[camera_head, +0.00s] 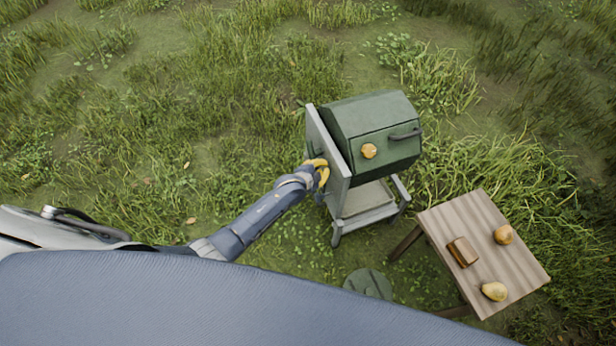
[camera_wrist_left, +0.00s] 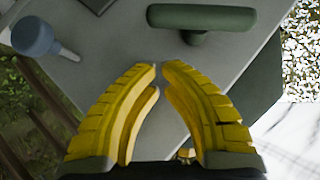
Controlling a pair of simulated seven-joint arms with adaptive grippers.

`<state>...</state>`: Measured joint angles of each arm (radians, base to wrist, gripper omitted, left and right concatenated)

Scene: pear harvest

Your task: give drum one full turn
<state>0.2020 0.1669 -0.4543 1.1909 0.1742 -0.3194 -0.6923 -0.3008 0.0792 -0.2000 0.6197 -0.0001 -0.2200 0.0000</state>
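The green faceted drum (camera_head: 372,118) sits in a grey stand (camera_head: 330,145) with a flat side panel. A dark bar handle (camera_head: 405,135) and a round yellow-orange piece (camera_head: 369,150) are on its near face. My left gripper (camera_head: 322,172) is at the panel's left side. In the left wrist view, its yellow fingers (camera_wrist_left: 160,68) have their tips almost together, with nothing visible between them. A green bar-shaped grip (camera_wrist_left: 200,18) lies beyond the fingertips, apart from them. A blue-grey knob (camera_wrist_left: 35,38) on a pale shaft is at left. My right gripper is not in view.
A wooden table (camera_head: 470,215) at right holds a brown block (camera_head: 462,252), a round orange-brown fruit (camera_head: 503,234) and a yellow pear (camera_head: 494,291). A round green object (camera_head: 368,283) is on the ground below the stand. Grass surrounds everything, open to the left.

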